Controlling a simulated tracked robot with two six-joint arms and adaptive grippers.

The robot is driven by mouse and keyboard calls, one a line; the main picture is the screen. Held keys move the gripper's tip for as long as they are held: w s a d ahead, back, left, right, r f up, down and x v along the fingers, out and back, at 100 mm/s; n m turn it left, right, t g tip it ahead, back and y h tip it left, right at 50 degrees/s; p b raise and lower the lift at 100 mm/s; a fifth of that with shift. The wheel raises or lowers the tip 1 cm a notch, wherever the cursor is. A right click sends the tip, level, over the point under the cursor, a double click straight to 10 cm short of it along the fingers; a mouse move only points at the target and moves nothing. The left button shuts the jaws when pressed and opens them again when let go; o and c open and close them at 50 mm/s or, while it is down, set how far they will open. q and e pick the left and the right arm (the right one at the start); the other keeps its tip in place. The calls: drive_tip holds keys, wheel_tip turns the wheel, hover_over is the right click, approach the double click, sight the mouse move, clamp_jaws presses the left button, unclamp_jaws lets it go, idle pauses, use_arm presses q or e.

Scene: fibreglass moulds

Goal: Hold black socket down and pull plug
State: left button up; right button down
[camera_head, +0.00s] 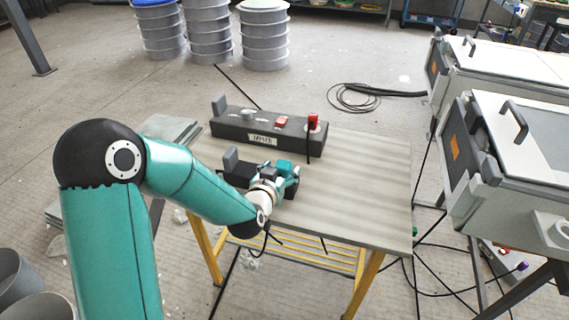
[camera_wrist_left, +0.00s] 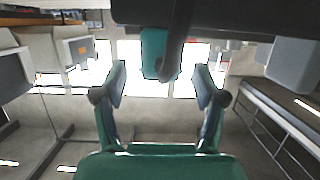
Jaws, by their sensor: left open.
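A long black socket block (camera_head: 262,134) with a white label lies at the back of the table. A red plug (camera_head: 313,123) stands at its right end. A smaller black block (camera_head: 238,173) lies in front of it, with a grey upright piece at its left end. My left gripper (camera_head: 284,177) is at this smaller block's right end and hides part of it. A teal piece (camera_head: 284,166) shows there. In the left wrist view, the fingers of the left gripper (camera_wrist_left: 161,88) are open, with a teal block (camera_wrist_left: 160,55) and a dark cable between them. My right gripper is not in view.
The wooden table (camera_head: 365,185) on yellow legs is clear on its right side. White machines (camera_head: 510,150) stand close to the right. A coiled black cable (camera_head: 355,97) lies on the floor behind. Grey drums (camera_head: 210,35) stand at the back left.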

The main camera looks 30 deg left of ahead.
use_arm(q)
drive_tip(key=shift+x, duration=1.35)
clamp_jaws()
